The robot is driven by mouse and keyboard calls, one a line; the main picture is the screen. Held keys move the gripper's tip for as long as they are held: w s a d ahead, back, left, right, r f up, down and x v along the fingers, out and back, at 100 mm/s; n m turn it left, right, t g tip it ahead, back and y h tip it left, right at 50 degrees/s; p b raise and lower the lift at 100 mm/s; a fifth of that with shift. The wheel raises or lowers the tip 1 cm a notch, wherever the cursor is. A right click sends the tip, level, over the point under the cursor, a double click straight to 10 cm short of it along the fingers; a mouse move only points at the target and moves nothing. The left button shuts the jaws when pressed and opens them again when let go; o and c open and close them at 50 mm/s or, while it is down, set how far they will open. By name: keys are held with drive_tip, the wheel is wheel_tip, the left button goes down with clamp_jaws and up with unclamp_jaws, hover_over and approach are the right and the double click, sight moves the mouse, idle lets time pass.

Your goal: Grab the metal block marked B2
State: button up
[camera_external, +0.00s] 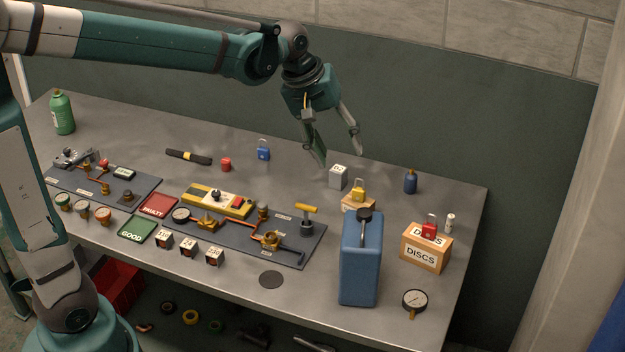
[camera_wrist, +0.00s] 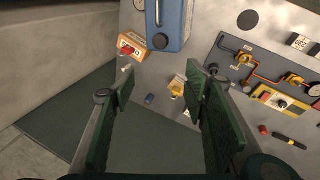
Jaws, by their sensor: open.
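A light grey metal block (camera_external: 338,177) stands on the workbench towards its back right. It carries a small dark mark that is too small to read surely. My gripper (camera_external: 338,156) is open and empty, its fingers pointing down above and around the block's far side. In the wrist view my gripper (camera_wrist: 158,85) shows two widely spread green finger pads with nothing between them touching.
A DISCS box (camera_external: 426,247) stands at right. The bench's back edge lies behind.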

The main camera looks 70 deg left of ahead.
drive_tip(key=w+a+f+n, duration=0.3)
drive_tip(key=w+a+f, duration=0.1)
drive_tip(key=w+a, duration=0.25)
drive_tip(key=n+g+h+b, duration=0.1)
drive_tip(key=n+h+b, duration=0.15)
drive_tip(key=n, duration=0.85)
approach(335, 167)
drive_tip(key=shift+h, duration=0.25)
drive_tip(key=x, duration=0.5)
drive_tip(key=shift+f+p, duration=0.15)
drive_tip(key=shift+p, duration=0.2)
drive_tip(key=shift+m, duration=0.3)
drive_tip(key=shift+x, duration=1.25)
drive_tip(key=shift+f, duration=0.1)
drive_tip(key=shift+x, duration=2.5)
